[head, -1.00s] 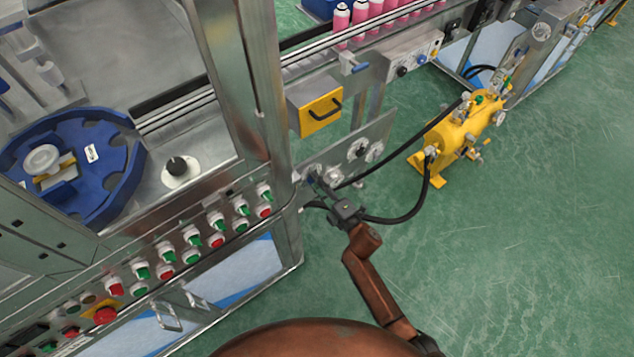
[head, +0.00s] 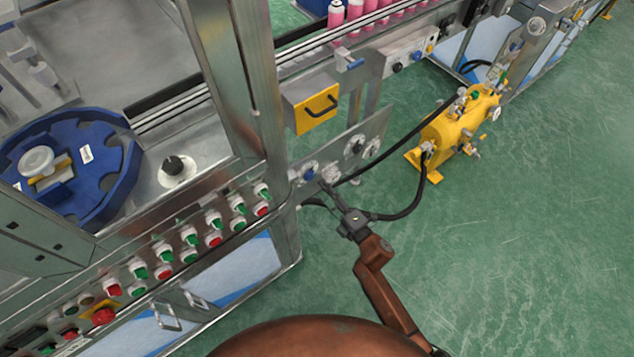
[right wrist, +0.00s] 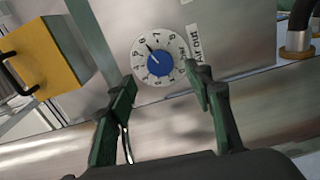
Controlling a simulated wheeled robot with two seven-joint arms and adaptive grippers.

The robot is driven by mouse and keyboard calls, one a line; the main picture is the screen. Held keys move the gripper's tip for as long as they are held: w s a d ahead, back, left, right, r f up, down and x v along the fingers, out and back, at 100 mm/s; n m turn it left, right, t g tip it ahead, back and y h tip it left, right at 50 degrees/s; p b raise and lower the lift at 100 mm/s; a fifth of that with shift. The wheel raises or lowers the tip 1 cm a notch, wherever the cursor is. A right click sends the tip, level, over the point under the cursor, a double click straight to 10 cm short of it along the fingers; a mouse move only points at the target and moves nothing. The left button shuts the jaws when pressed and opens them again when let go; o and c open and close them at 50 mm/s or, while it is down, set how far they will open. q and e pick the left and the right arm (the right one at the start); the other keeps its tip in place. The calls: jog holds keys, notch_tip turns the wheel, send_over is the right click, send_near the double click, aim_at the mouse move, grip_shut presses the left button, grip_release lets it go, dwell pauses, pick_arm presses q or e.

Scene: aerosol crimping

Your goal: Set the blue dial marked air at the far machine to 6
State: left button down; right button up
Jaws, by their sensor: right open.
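The blue dial (head: 309,174) sits on a metal panel at the machine's corner in the head view. In the right wrist view the dial (right wrist: 159,63) has a white numbered ring and a label beside it that seems to read Air. Its pointer mark is toward the upper left, close to the 6. My right gripper (head: 325,187) is open and empty in front of the panel. In the right wrist view its green-padded fingers (right wrist: 162,78) stand apart, one on each side below the dial, with no visible contact. My left gripper is not in view.
Other round gauges or dials (head: 355,145) are on the same panel. Black hoses run from the panel to a yellow tank (head: 460,122) on the green floor. Open floor lies to the right.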

jog(key=v, duration=0.6)
jog(key=shift+w, duration=0.1)
dwell(0.3)
